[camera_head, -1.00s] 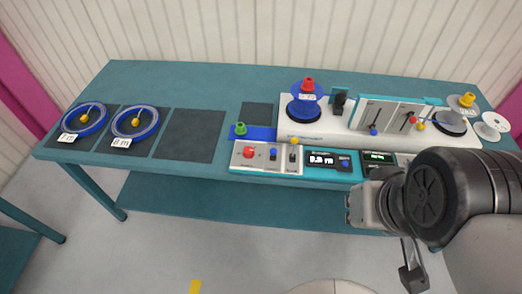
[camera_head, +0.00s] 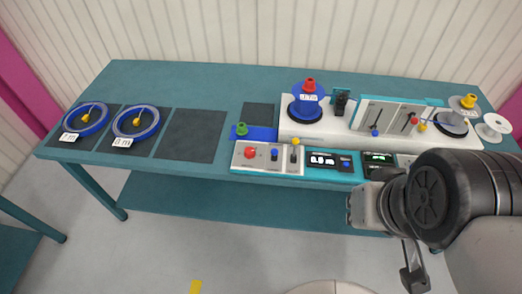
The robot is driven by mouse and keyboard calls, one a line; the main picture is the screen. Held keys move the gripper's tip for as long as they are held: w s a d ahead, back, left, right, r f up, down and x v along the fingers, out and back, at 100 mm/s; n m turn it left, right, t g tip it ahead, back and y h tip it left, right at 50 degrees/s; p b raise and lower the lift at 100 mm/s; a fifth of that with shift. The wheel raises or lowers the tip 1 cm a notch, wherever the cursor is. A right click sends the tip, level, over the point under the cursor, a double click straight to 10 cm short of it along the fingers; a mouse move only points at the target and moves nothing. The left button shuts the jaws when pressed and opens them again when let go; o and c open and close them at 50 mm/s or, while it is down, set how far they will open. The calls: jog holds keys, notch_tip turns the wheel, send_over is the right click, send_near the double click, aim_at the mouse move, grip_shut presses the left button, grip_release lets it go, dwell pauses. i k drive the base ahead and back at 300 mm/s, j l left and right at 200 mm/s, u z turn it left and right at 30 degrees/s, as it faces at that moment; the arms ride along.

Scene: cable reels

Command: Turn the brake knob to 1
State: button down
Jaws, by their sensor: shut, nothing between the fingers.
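The control panel (camera_head: 268,157) runs along the front edge of the bench. It carries a red button (camera_head: 250,153), a small blue knob (camera_head: 274,154) and a yellow-tipped lever (camera_head: 295,150). Right of these are a white-lit display (camera_head: 322,161) with a blue knob (camera_head: 346,163) and a green-lit display (camera_head: 378,157). I cannot tell which control is the brake knob; my arm hides part of the panel's right side. Contact with the panel cannot be made out.
A white machine (camera_head: 335,133) behind the panel bears a blue reel (camera_head: 305,111) and slotted levers (camera_head: 392,117). Two blue cable rings (camera_head: 84,118) (camera_head: 135,122) lie on dark mats at the left. Another dark mat (camera_head: 188,134) is empty. A white spool (camera_head: 493,127) stands far right.

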aim_at(250, 152)
jog(key=i+j, duration=0.3)
jog(key=i, duration=0.15)
jog(key=i+j, duration=0.35)
jog(key=i, duration=0.05)
